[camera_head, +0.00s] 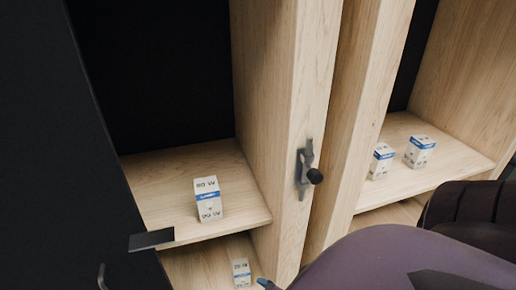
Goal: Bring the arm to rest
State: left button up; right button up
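Neither of my grippers can be made out in the head view. A large smooth purple shape fills the lower right corner, and a dark ribbed part lies behind it at the right edge. These look like part of my own arm, but its gripper end does not show. A small dark blue tip shows at the bottom edge; I cannot tell what it belongs to.
An open wooden cabinet (312,120) has a black latch (306,172) on its upright. A white-and-blue box (208,200) stands on the left shelf (160,180), another box (241,272) below. Two boxes (381,161) (420,151) stand on the right shelf. A dark door (50,150) is at left.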

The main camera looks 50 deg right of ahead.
jog(key=shift+s+d+f+m, duration=0.1)
jog(key=shift+s+f+m, duration=0.1)
jog(key=shift+m, duration=0.35)
jog(key=shift+s+d+f+m, duration=0.1)
jog(key=shift+s+m, duration=0.1)
jog(key=shift+m, duration=0.35)
